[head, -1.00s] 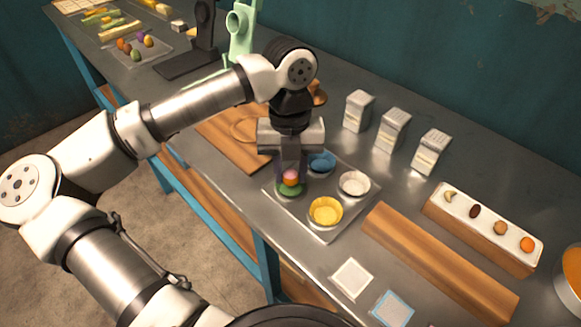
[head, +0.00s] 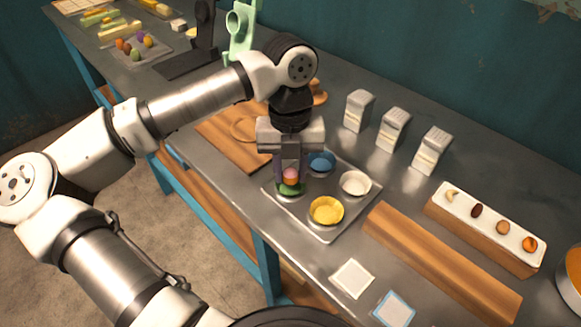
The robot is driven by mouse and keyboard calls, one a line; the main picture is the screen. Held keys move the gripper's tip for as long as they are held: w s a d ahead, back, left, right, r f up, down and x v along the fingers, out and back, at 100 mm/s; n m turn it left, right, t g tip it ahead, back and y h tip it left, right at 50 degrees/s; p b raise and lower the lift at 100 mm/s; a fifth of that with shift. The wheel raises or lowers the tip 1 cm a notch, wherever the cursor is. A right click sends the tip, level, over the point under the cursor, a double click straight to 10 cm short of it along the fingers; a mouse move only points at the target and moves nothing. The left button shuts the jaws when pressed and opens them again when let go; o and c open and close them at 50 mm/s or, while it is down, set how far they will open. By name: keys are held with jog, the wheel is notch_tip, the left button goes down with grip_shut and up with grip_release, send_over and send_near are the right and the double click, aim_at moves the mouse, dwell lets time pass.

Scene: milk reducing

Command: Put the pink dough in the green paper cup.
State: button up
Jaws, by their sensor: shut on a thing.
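The pink dough (head: 290,174) is a small ball between the fingertips of my gripper (head: 291,177), at the tray's left corner. My gripper points down and is shut on the dough. An orange patch shows just under the pink; I cannot tell whether it is part of the same piece. The green paper cup (head: 290,190) is directly below, its rim partly hidden by the fingers and dough. I cannot tell whether the dough touches the cup's bottom.
The metal tray (head: 328,229) also holds a blue cup (head: 321,161), a white cup (head: 355,183) and a yellow cup (head: 326,211). Several cartons (head: 394,130) stand behind. A wooden board (head: 440,262) and a topping rack (head: 480,242) lie to the right.

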jog(key=o, duration=1)
jog(key=shift+r, duration=0.1)
